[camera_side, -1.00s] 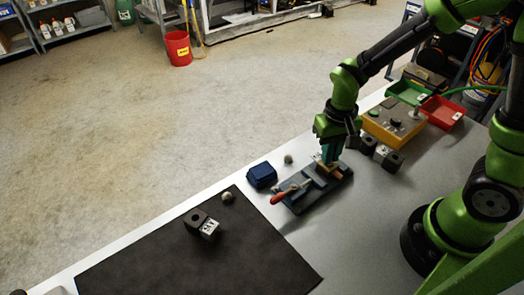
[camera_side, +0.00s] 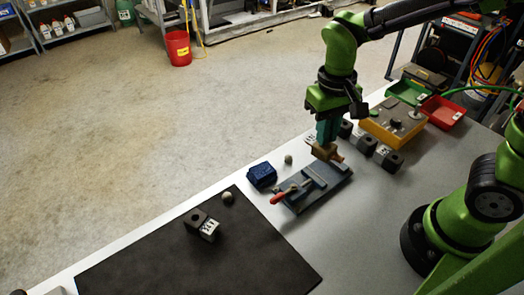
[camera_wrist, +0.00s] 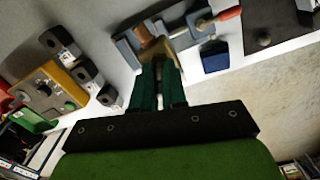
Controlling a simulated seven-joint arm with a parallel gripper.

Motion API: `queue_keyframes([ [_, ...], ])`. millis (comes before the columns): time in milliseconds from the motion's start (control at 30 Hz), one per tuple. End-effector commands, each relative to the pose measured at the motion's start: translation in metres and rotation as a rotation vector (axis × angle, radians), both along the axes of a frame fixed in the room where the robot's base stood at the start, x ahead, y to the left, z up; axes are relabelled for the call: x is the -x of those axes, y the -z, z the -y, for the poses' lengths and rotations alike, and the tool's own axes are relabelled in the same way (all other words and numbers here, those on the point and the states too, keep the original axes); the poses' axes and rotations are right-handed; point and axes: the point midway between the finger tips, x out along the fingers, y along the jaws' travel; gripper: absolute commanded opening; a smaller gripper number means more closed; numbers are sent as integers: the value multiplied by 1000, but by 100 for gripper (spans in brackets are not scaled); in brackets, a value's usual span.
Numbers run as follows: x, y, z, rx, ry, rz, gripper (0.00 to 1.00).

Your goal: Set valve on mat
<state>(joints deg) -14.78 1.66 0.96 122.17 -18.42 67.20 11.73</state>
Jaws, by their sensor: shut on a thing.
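My gripper (camera_side: 326,141) is shut on a brass-coloured valve (camera_side: 326,153) and holds it at or just above the far end of the blue vise (camera_side: 308,190). Whether the valve still touches the vise is hard to tell. In the wrist view, the green fingers of my gripper (camera_wrist: 159,66) close on the valve (camera_wrist: 158,47), with the vise (camera_wrist: 195,24) behind it. The black mat (camera_side: 190,262) lies at the near left of the bench. Part of the mat also shows in the wrist view (camera_wrist: 285,18).
A dark labelled block (camera_side: 203,224) and a grey knob (camera_side: 227,197) are on the mat. A blue box (camera_side: 262,176) and a small round piece (camera_side: 288,160) stand beside the vise. Several dark blocks (camera_side: 388,159) stand beyond it, near a yellow control box (camera_side: 393,124).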

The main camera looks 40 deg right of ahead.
Motion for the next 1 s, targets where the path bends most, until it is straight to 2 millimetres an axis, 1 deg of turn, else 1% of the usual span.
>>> queue_keyframes([
  [33,4,3,-23,1,-63,-6,0],
  [67,7,4,-36,4,-89,-8,0],
  [100,11,7,-55,6,-120,-10,0],
  [167,20,10,-83,9,-151,-12,0],
  [200,27,12,-101,11,-164,-11,0],
  [267,38,15,-126,13,-170,-10,0],
  [300,46,17,-143,14,-168,-8,0],
  [400,67,20,-177,13,-138,-3,0],
  [433,72,21,-185,12,-121,0,0],
  [500,80,22,-198,8,-73,5,0],
  [567,82,22,-204,4,-25,10,0],
  [700,79,20,-207,-4,84,19,0],
  [767,79,22,-207,-3,112,20,0],
  [1000,79,55,-207,-2,135,18,0],
])
